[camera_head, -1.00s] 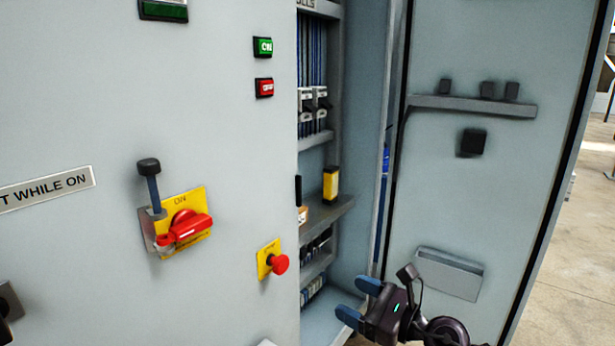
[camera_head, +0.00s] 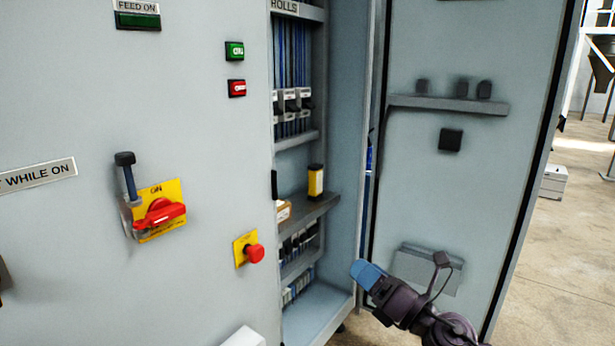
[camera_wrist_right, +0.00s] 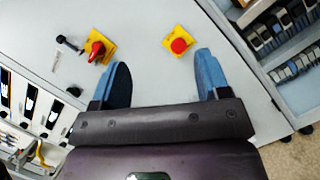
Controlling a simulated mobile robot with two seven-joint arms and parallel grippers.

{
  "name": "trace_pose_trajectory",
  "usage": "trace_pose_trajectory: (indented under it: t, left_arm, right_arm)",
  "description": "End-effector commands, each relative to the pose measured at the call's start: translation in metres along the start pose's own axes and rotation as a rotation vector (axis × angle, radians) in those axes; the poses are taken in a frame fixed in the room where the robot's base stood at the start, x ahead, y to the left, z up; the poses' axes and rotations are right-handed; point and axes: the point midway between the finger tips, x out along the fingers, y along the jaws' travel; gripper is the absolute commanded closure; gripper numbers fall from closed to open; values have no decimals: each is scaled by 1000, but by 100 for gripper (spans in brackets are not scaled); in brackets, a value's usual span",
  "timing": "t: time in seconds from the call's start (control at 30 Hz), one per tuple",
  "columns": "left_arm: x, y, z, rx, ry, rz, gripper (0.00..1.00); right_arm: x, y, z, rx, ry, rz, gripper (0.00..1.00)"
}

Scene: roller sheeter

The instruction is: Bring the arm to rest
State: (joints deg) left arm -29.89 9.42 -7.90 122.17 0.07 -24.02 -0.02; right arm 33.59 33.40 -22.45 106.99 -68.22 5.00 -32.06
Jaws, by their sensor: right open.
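My right gripper (camera_head: 368,273) is at the lower right in the head view, in front of the open cabinet door (camera_head: 470,190). In the right wrist view its two blue fingers (camera_wrist_right: 164,82) are spread apart with nothing between them. Beyond them the wrist view shows the red emergency button (camera_wrist_right: 179,46) on its yellow plate and the red rotary switch (camera_wrist_right: 97,48). The gripper touches neither. My left gripper is not in view.
The cabinet front has the red rotary switch (camera_head: 160,213), an emergency button (camera_head: 254,253), a green button (camera_head: 234,51) and a red button (camera_head: 236,88). Inside, a yellow and black item (camera_head: 315,182) stands on a shelf (camera_head: 312,212). Open floor (camera_head: 560,250) lies at the right.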

Motion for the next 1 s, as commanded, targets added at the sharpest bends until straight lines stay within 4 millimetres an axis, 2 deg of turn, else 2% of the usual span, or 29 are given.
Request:
trace_pose_trajectory:
  t: [0.1, 0.23, 0.37, 0.5, 0.7, 0.83, 1.0]
  left_arm:
    - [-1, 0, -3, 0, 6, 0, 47]
    - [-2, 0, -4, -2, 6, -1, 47]
    - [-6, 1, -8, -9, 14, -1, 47]
    - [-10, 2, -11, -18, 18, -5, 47]
    - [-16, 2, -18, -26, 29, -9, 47]
    - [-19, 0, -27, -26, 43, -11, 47]
    - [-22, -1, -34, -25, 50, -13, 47]
  right_arm:
    - [-14, -2, 8, 340, -111, -43, 31]
    - [-42, -14, 6, 735, -240, -111, 31]
    - [-82, -31, -8, 1121, -382, -194, 31]
    - [-130, -46, -34, 1466, -533, -285, 31]
    - [-201, -53, -77, 1836, -743, -401, 31]
    - [-248, -49, -105, 2002, -872, -469, 31]
    - [-309, -35, -138, 2127, -1026, -542, 31]
